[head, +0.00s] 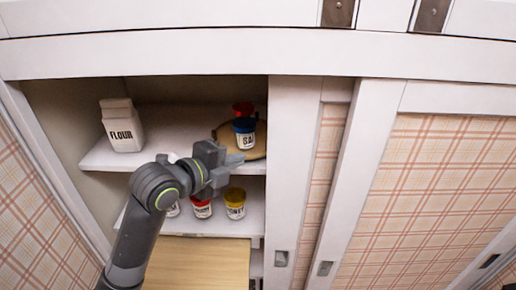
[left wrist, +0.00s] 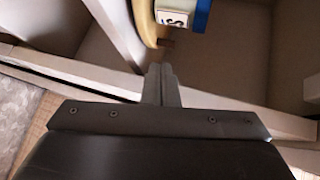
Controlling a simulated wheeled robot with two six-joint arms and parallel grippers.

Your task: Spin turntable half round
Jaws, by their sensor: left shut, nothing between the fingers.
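The turntable (head: 260,148) is a round wooden disc on the upper shelf, at its right end beside the cabinet's white upright. A blue-lidded jar labelled SAL... (head: 244,139) stands on it, and a red-lidded jar (head: 243,108) shows behind. In the left wrist view the turntable's curved tan rim (left wrist: 149,24) is at the top, with a small brown piece (left wrist: 166,43) at its edge. My left gripper (head: 238,160) is shut and empty, in front of the turntable. Its fingertips (left wrist: 160,68) appear just short of the rim; contact cannot be told. My right gripper is out of view.
A white FLOUR container (head: 123,126) stands at the left of the upper shelf (head: 100,158). The lower shelf holds red-lidded (head: 202,208) and yellow-lidded (head: 235,204) jars. The white upright (head: 290,180) and plaid sliding door (head: 440,190) close off the right side.

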